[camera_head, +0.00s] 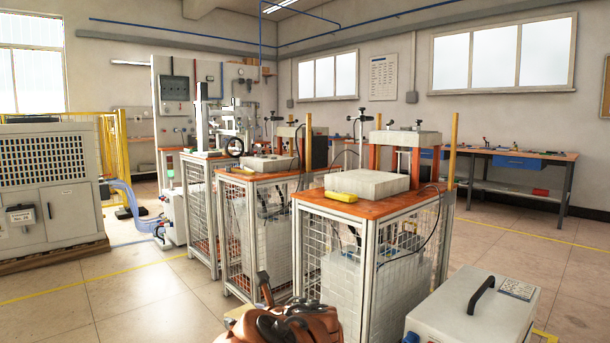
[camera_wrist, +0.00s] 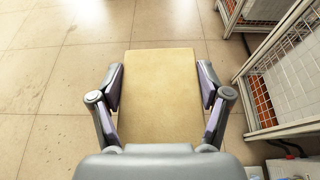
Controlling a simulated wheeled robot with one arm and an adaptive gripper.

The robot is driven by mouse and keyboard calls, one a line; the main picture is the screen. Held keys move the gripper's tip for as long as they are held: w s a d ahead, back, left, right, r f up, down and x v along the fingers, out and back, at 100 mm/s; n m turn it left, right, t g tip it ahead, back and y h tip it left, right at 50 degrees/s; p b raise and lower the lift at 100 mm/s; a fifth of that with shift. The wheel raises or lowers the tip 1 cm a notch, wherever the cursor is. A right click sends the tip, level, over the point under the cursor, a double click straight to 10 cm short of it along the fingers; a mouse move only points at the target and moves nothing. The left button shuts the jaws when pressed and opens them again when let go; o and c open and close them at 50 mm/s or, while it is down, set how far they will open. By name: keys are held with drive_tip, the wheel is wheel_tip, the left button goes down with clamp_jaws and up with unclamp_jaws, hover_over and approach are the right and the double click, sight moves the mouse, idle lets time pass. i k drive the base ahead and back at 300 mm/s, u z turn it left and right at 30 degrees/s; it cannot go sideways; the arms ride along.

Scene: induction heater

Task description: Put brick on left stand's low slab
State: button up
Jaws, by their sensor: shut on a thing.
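In the wrist view a tan, flat-faced brick (camera_wrist: 163,95) sits between the two fingers of my gripper (camera_wrist: 162,98), which is shut on it. Bare floor tiles show beyond the brick. In the head view, the left of the two nearer stands (camera_head: 262,178) has an orange top with a low grey slab (camera_head: 266,163) lying on it, beneath a press-like frame. The right, nearest stand (camera_head: 373,203) carries a thicker pale slab (camera_head: 366,184). My gripper's fingers cannot be made out clearly in the head view.
A white box with a black handle (camera_head: 473,308) stands at lower right. A grey cabinet (camera_head: 45,185) is far left. Floor is open left of the stands.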

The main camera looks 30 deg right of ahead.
sight(361, 174)
drive_tip(key=u, duration=0.15)
drive_tip(key=i, duration=0.75)
drive_tip(key=z, duration=0.5)
drive_tip(key=i, duration=0.55)
drive_tip(key=z, duration=0.5)
